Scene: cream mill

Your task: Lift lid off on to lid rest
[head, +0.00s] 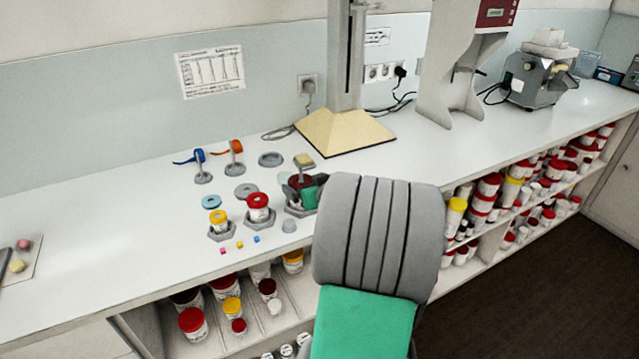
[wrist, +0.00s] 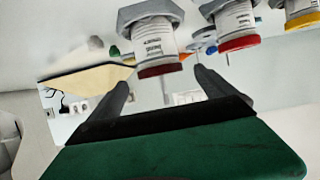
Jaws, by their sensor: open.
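A jar with a dark red lid (wrist: 160,70) stands in a grey hexagonal holder (wrist: 150,12); the wrist view shows it upside down. My gripper (wrist: 163,82) is open, with its fingers on either side of the lid's area and gaps showing. In the head view, my gripper (head: 303,187) is at this rightmost jar, and its green and dark parts hide much of it. A red-lidded jar (head: 258,203) and a yellow-lidded jar (head: 219,217) stand to the left in similar holders. Flat rings lie behind: blue (head: 211,201), grey (head: 246,190) and another grey (head: 270,159). I cannot tell which is the lid rest.
Posts with blue (head: 199,156) and orange (head: 234,146) tops stand behind the jars. Small cubes (head: 240,244) lie near the front edge. A beige-based stand (head: 345,133) is at the back. The counter's left part is mostly clear. Shelves below hold several jars.

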